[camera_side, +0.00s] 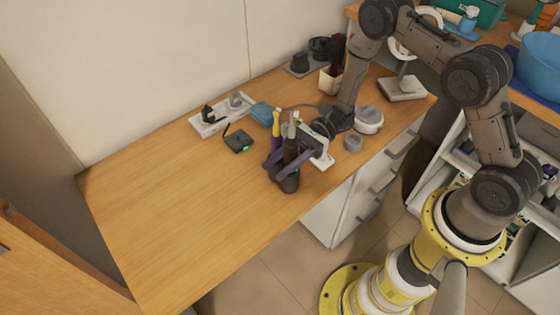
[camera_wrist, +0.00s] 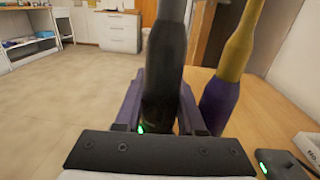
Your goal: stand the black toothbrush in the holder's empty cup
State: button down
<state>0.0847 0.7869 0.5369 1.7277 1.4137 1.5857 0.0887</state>
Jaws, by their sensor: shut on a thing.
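The black toothbrush (camera_wrist: 165,75) stands nearly upright between the fingers of my gripper (camera_wrist: 162,110) in the wrist view, with a small green light low on its body. In the side view my gripper (camera_side: 291,158) is shut on the toothbrush (camera_side: 290,147) just above the dark holder (camera_side: 289,183) near the table's front edge. A yellow and purple toothbrush (camera_side: 276,125) stands beside it and shows close on the right in the wrist view (camera_wrist: 230,75). My gripper hides most of the holder, so I cannot tell whether the black toothbrush's lower end is inside a cup.
A black charger (camera_side: 238,140) with a green light lies left of the holder, near a white power strip (camera_side: 220,115) and a blue item (camera_side: 262,113). A grey jar (camera_side: 353,142) and a white round container (camera_side: 368,119) stand to the right. The table's left side is clear.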

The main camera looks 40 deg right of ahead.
aim_at(288, 145)
jog(key=shift+f, duration=1.6)
jog(key=shift+c, duration=2.1)
grip_release()
notch_tip(288, 145, up, 8)
jog(key=shift+r, duration=0.15)
notch_tip(288, 145, up, 16)
jog(key=w+m+t+h, duration=0.1)
jog(key=w+m+t, duration=0.3)
jog(key=w, duration=1.5)
jog(key=shift+a+r+m+t, duration=0.15)
jog(key=shift+a+m+t, duration=0.25)
jog(key=shift+t, duration=1.4)
